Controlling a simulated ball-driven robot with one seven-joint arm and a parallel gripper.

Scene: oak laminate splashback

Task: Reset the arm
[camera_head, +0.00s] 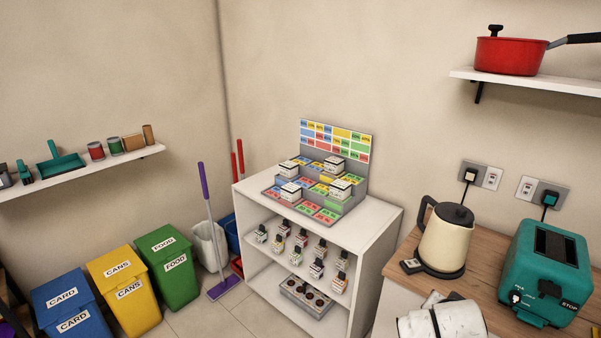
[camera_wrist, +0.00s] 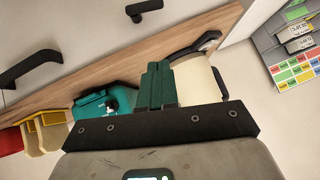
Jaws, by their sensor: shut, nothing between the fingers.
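My gripper (camera_wrist: 158,66) shows in the wrist view with its dark green fingers pressed together and nothing between them. It is in front of the worktop, with the cream kettle (camera_wrist: 196,82) just right of the fingers in that picture and partly hidden by them. The teal toaster (camera_wrist: 98,105) is left of the fingers. I cannot tell the exact distance to either. In the head view the kettle (camera_head: 447,238) and toaster (camera_head: 547,272) stand upright on the wooden worktop (camera_head: 487,287). The fingers cannot be made out in the head view.
A white shelf unit (camera_head: 375,230) holds a stepped display (camera_head: 352,197) with small boxes and several jars below. A red pot (camera_head: 510,55) sits on a wall shelf (camera_head: 530,81). Blue, yellow and green bins (camera_head: 168,265) and a purple-handled mop (camera_head: 209,215) stand at left.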

